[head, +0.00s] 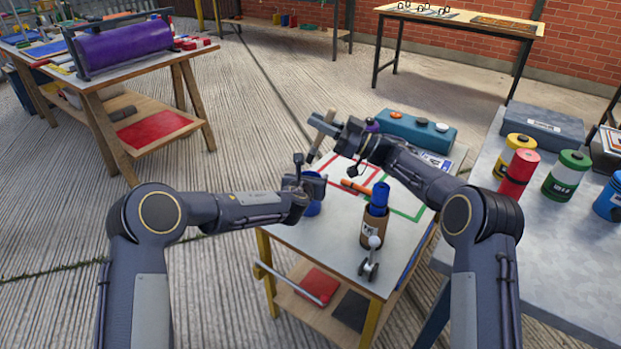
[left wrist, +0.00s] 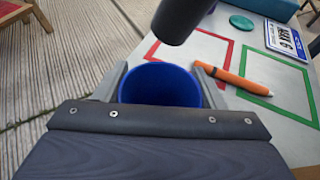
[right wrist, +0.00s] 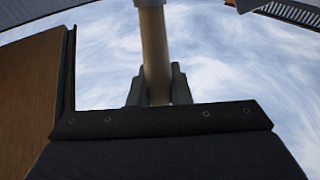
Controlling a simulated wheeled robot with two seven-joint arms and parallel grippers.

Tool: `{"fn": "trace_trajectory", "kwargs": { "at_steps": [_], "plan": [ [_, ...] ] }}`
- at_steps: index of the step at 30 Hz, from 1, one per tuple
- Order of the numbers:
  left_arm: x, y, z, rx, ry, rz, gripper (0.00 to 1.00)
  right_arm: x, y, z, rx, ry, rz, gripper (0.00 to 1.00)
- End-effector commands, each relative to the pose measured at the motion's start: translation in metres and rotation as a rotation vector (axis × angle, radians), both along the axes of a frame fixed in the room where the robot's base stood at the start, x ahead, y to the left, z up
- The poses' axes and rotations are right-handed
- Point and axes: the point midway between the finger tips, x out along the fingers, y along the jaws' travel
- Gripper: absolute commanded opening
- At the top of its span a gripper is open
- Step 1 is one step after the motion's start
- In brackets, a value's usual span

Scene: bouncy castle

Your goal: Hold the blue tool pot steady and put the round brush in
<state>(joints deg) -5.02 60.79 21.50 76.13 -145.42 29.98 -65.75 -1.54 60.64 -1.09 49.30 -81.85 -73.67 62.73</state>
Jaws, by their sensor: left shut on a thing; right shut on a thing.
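The blue tool pot (head: 312,208) stands at the left edge of the small workbench, partly hidden by my left gripper (head: 312,186). In the left wrist view the pot (left wrist: 160,85) is open-topped and looks empty, with my fingers on either side of it. My right gripper (head: 326,124) is shut on the round brush's wooden handle (head: 321,137), above and behind the pot in the head view. The handle (right wrist: 155,55) also shows between the fingers in the right wrist view. The brush's dark round end (left wrist: 183,18) hangs tilted above the pot's far rim, apart from it.
An orange marker (left wrist: 232,79) lies on the bench right of the pot. A brown holder with a blue roll (head: 378,198) and a small metal tool (head: 371,262) stand nearer the front right. A teal box (head: 415,130) is at the back. Red and green outlines mark the top.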

Motion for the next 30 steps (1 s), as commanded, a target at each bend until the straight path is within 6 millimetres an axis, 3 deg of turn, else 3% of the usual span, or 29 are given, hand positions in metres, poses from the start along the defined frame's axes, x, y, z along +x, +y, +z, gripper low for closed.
{"fn": "trace_trajectory", "kwargs": {
  "at_steps": [30],
  "plan": [
    [0.000,0.000,0.000,0.000,0.000,0.000,0.32,0.000,0.000,-0.072,0.001,0.002,0.000,0.00]
  ]
}}
